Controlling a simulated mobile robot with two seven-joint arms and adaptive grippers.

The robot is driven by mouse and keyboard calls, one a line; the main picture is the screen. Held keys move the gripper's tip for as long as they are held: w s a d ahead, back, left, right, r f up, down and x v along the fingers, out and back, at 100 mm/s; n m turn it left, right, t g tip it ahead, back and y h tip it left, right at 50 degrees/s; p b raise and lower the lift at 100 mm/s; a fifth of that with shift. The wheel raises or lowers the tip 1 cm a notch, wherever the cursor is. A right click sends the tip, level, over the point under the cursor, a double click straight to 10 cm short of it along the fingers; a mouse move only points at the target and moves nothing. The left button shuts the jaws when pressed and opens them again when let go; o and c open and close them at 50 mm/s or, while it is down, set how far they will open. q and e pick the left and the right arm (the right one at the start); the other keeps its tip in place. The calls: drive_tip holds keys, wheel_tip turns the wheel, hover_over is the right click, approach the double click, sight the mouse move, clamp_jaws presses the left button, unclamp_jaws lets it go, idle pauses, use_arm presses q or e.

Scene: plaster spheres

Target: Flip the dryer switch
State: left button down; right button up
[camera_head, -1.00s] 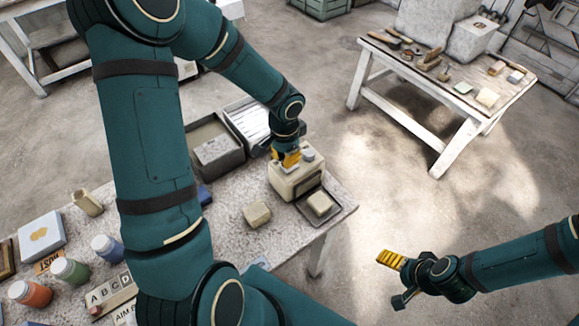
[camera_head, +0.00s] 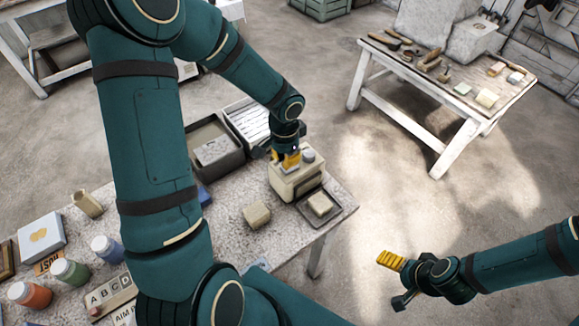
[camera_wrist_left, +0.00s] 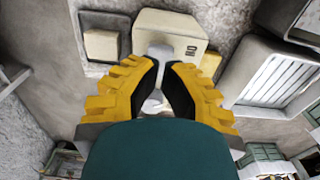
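The dryer (camera_head: 297,183) is a beige box near the right end of the speckled table. A round pale knob (camera_head: 308,156) stands on its top. In the left wrist view the dryer (camera_wrist_left: 185,27) carries a small dark-lettered label, and a pale knob (camera_wrist_left: 160,50) shows just beyond my fingertips. My left gripper (camera_head: 290,164) is at the dryer's top. In the left wrist view, a narrow gap parts its yellow fingers (camera_wrist_left: 162,66); contact with the switch cannot be told. My right gripper (camera_head: 389,261) hangs over the floor at right, apart from everything; its finger gap is unclear.
A dark tray (camera_head: 334,213) with a pale block lies beside the dryer; another block (camera_head: 257,214) is in front. Grey bins (camera_head: 215,165) stand behind. Paint jars (camera_head: 71,272) are at left. A white workbench (camera_head: 450,95) stands apart at back right.

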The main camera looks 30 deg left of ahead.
use_arm(q)
drive_tip(key=shift+f+b, duration=1.6)
drive_tip(key=shift+f, duration=0.1)
idle(1.0)
drive_tip(key=shift+r+p, duration=2.65)
drive_tip(key=shift+r, duration=0.9)
